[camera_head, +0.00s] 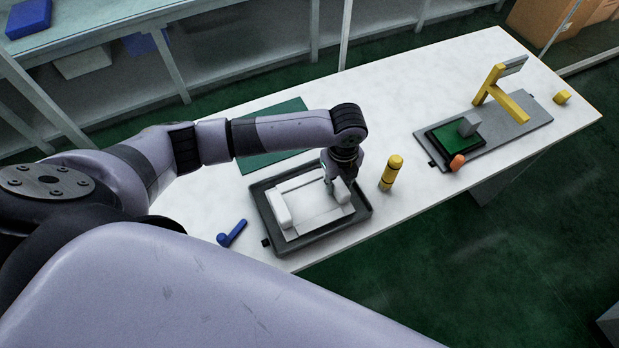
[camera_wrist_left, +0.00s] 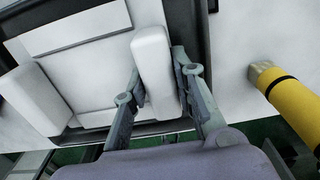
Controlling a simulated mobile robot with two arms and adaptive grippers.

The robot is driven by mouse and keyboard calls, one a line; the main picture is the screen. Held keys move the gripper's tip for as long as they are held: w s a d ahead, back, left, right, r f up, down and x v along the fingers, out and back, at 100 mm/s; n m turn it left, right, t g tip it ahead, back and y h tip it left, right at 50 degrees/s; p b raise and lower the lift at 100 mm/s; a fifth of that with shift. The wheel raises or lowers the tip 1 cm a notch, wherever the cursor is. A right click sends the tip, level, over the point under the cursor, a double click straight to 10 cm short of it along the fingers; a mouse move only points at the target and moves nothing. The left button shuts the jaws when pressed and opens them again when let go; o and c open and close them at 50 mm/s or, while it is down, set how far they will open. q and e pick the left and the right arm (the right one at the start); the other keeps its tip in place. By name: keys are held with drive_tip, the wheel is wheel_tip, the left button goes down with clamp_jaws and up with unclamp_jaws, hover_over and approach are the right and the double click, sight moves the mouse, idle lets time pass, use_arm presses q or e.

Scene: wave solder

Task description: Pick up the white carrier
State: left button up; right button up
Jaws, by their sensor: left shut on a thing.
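The white carrier (camera_head: 310,209) is a flat white plate with a raised white block at each of two opposite ends. It lies in a dark grey tray (camera_head: 268,213) on the white table. My left gripper (camera_head: 340,182) comes down over its right end. In the left wrist view, the left gripper's fingers (camera_wrist_left: 157,80) are on either side of one raised block of the carrier (camera_wrist_left: 90,65) and shut on it. The carrier looks level and still within the tray; I cannot tell whether it is lifted at all. My right gripper is not in view.
A yellow-and-black cylinder (camera_head: 391,173) stands right of the tray. A blue tool (camera_head: 232,233) lies to its left, and a green mat (camera_head: 262,162) behind it.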

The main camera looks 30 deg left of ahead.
use_arm(q)
clamp_jaws()
drive_tip(key=shift+r, duration=0.1)
wheel_tip(320, 180, up, 20)
drive_tip(key=b, duration=0.2)
idle(0.4)
idle(0.6)
